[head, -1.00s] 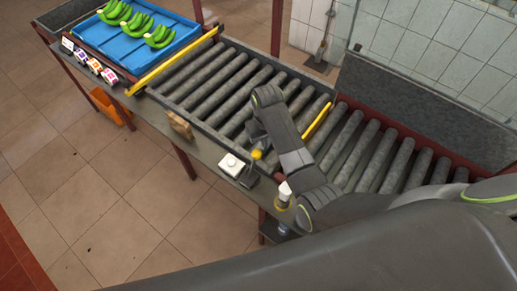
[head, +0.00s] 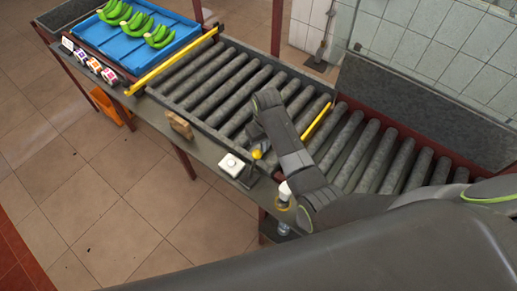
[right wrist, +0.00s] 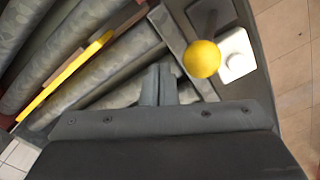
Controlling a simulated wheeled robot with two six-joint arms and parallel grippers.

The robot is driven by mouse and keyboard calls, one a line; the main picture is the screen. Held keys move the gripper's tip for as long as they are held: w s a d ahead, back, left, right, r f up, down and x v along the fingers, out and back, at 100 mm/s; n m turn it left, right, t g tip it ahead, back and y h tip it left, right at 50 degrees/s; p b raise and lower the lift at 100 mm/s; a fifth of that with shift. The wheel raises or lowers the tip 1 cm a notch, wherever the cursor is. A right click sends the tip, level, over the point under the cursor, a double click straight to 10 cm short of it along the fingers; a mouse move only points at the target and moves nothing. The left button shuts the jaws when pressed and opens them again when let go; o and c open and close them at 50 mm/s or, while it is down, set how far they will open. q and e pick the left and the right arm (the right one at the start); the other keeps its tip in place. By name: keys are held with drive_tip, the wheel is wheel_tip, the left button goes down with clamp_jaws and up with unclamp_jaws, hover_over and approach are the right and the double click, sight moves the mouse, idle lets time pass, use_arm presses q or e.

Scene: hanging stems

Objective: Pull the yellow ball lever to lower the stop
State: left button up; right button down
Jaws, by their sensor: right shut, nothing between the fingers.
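The yellow ball (head: 257,153) of the lever is at the near edge of the roller conveyor, beside a white box with a button (head: 233,166). In the right wrist view the ball (right wrist: 201,58) sits on a dark shaft, just right of my fingertips. My right gripper (right wrist: 159,84) is shut and empty, apart from the ball. In the head view my right arm partly covers the gripper above the rollers. A yellow bar (head: 317,120) crosses the rollers beyond my arm; another yellow bar (head: 172,62) lies beside the blue tray. My left gripper is not in view.
A blue tray (head: 122,50) with green bananas (head: 159,37) stands at the far left. A brown block (head: 179,124) and a bottle with a white cap (head: 284,191) stand along the conveyor's near ledge. An orange crate (head: 107,104) is below.

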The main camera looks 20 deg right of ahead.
drive_tip(key=shift+f, duration=0.75)
drive_tip(key=shift+s+a, duration=0.1)
